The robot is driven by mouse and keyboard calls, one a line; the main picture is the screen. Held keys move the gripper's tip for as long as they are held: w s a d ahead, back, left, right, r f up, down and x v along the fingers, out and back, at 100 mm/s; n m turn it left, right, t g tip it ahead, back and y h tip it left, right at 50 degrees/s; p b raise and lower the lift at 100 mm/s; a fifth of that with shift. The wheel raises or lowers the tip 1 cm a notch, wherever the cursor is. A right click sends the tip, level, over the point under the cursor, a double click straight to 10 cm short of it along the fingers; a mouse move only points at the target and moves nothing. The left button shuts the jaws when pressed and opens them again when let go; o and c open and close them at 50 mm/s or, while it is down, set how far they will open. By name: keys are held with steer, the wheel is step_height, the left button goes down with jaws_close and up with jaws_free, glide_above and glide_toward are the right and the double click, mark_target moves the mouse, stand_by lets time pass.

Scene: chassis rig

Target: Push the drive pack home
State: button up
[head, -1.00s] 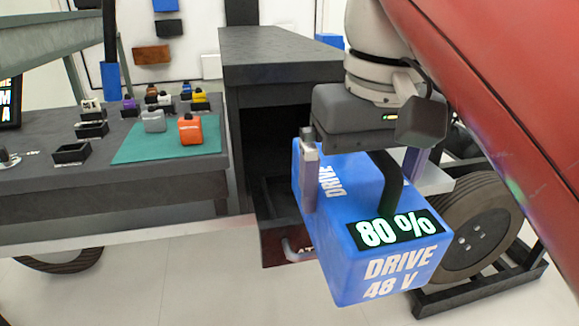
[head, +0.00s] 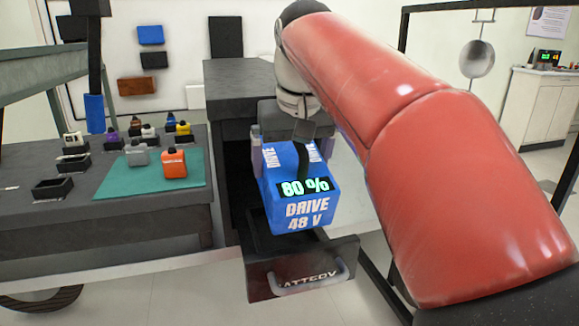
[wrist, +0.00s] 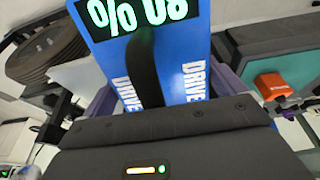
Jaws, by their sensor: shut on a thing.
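The blue drive pack (head: 300,190) reads "DRIVE 48 V" and "80 %" and hangs over the open battery drawer (head: 300,272). My gripper (head: 285,150) is shut on the pack from its far side, near the black strap; the fingertips are partly hidden. In the wrist view the pack (wrist: 165,60) fills the middle, with a finger along each side.
A bench on the left holds a teal mat (head: 152,182) with an orange block (head: 174,163) and a grey block (head: 137,153), plus several small black holders. A dark cabinet (head: 245,85) stands behind the drawer. My red arm covers much of the right.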

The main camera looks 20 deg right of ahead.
mark_target(284, 152)
steer(key=w+f+g, duration=0.3)
steer(key=w+f, duration=0.2)
steer(key=f, duration=0.5)
steer(key=shift+s+f+b, duration=0.2)
steer(key=shift+f+b, duration=0.35)
steer(key=shift+f, duration=1)
steer(key=shift+c, duration=0.3)
steer(key=o, duration=1.7)
steer(key=shift+f+g, duration=0.15)
steer(key=shift+g, duration=0.15)
steer(key=r+p, duration=0.1)
steer(key=r, duration=0.2)
steer(key=r+p, duration=0.1)
steer(key=r, duration=0.3)
steer(key=r+p, duration=0.1)
steer(key=r, duration=0.3)
steer(key=shift+w+r, duration=0.15)
steer(key=shift+w, duration=0.1)
steer(key=shift+r+p, duration=0.35)
steer(key=shift+r, duration=0.25)
